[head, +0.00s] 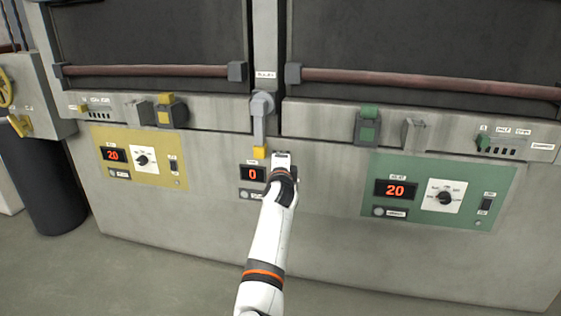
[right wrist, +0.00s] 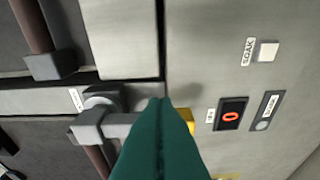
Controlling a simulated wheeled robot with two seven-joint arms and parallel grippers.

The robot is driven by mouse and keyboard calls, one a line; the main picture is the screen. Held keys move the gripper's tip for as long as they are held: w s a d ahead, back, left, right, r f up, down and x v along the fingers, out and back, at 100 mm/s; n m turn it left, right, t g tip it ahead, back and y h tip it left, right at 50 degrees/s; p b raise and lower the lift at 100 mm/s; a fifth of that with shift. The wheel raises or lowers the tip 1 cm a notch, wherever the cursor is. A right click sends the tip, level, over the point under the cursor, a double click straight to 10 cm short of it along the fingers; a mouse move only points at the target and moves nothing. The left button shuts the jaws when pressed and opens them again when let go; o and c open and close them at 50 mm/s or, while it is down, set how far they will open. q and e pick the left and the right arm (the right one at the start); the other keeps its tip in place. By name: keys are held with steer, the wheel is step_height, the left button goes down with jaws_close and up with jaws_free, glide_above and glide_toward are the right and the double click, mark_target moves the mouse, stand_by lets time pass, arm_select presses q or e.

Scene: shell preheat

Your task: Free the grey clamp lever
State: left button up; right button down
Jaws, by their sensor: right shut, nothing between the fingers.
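The grey clamp lever (head: 259,128) hangs straight down from its round pivot on the narrow post between the two oven doors. A yellow block (head: 260,152) sits at its lower end; I cannot tell whether it is part of the lever. My right gripper (head: 281,156) is shut and empty, just right of the yellow block and near the panel. In the right wrist view the teal fingers (right wrist: 160,104) are together and cover part of the lever (right wrist: 116,126). The yellow block (right wrist: 187,119) shows beside them. Contact is unclear. My left gripper is out of view.
Red-brown door handles (head: 420,84) run left and right above the lever. A display reading 0 (head: 252,173) sits below it. A yellow control panel (head: 140,157) is left, a green one (head: 440,190) right. Yellow (head: 171,111) and green (head: 367,125) latches stick out from the ledge.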

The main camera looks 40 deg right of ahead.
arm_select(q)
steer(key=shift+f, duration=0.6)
arm_select(e)
steer(key=shift+v, duration=1.2)
steer(key=shift+w, duration=0.1)
